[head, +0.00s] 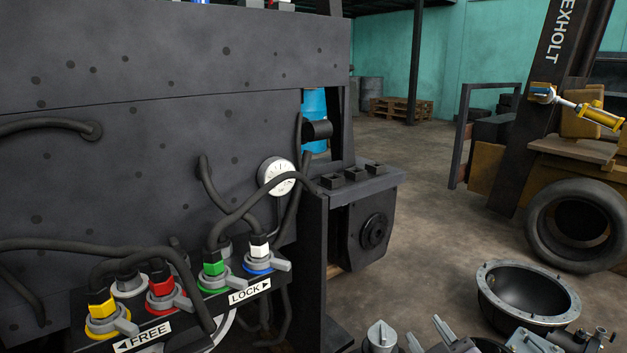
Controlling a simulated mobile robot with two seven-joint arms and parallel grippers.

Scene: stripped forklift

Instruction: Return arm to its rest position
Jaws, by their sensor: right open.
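My right gripper (426,331) is at the bottom edge of the head view, right of centre. Its pale grey fingertips point up and stand apart, with nothing seen between them. It is well clear of the hose panel. The rest of it is cut off by the frame edge. My left gripper is not in view. The coupling panel (195,311) at the lower left carries yellow (104,318), red (164,294), green (215,274) and blue (259,262) ringed couplings with grey levers and black hoses. FREE and LOCK labels with arrows are on its front.
A dark steel wall with a round gauge (277,176) fills the left. A block with a round hub (375,231) juts out beside it. A black bowl-shaped housing (528,296) and a tyre (578,226) are at the right. The floor between is open.

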